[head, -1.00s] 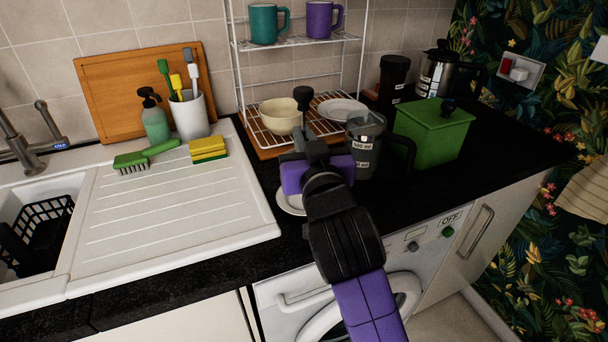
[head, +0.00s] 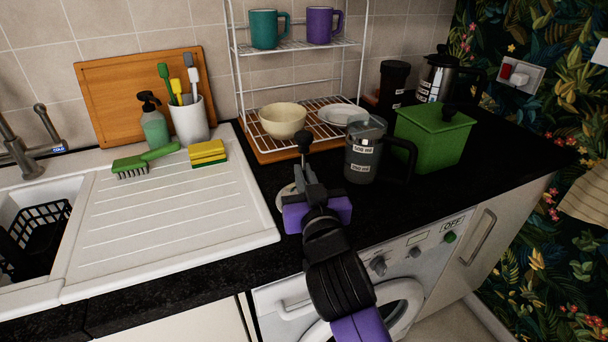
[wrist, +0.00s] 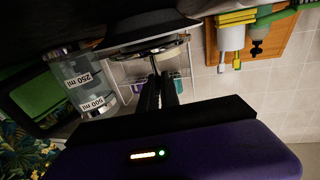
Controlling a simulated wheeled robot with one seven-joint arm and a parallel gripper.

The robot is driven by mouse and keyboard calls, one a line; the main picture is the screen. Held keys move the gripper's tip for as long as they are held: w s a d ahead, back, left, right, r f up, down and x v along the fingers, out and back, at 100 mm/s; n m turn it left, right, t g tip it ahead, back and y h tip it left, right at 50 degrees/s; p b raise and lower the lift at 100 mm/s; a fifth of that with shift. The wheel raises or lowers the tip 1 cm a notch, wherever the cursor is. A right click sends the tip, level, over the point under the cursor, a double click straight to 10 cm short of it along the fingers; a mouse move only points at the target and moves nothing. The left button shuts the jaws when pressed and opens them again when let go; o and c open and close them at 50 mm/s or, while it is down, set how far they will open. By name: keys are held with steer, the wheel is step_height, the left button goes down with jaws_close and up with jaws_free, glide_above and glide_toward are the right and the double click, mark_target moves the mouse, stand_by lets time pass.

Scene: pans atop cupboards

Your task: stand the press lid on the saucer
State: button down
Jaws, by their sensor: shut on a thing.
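The press lid has a black knob (head: 304,137) on a thin upright rod, standing up from my gripper (head: 309,180). My gripper is shut on the lid, above the near counter. The white saucer (head: 283,198) lies on the black counter just behind and left of my gripper, mostly hidden by it. In the wrist view, which is upside down, the gripper fingers (wrist: 157,85) reach to the lid's shiny rounded body (wrist: 160,52). The pale saucer (wrist: 118,45) is close beneath it. I cannot tell whether lid and saucer touch.
A clear measuring jug (head: 363,155) stands close to the right, its black handle outward. A green lidded box (head: 432,140) is beyond it. A wire rack (head: 330,122) with a cream bowl (head: 283,120) is behind. The white draining board (head: 170,220) lies left.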

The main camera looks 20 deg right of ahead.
steer(key=shift+f+b, duration=0.4)
steer(key=shift+f, duration=0.35)
steer(key=c, duration=1.6)
jaws_free()
steer(key=shift+r, duration=0.1)
steer(key=shift+r, duration=0.1)
steer(key=shift+r+p, duration=0.3)
steer(key=shift+p, duration=0.05)
steer(key=s, duration=0.4)
steer(key=s+a, duration=0.1)
steer(key=s, duration=0.2)
steer(key=s+a, duration=0.1)
steer(key=s, duration=0.3)
steer(key=shift+s+a+r, duration=0.15)
steer(key=shift+s+r, duration=0.15)
steer(key=shift+s, duration=0.05)
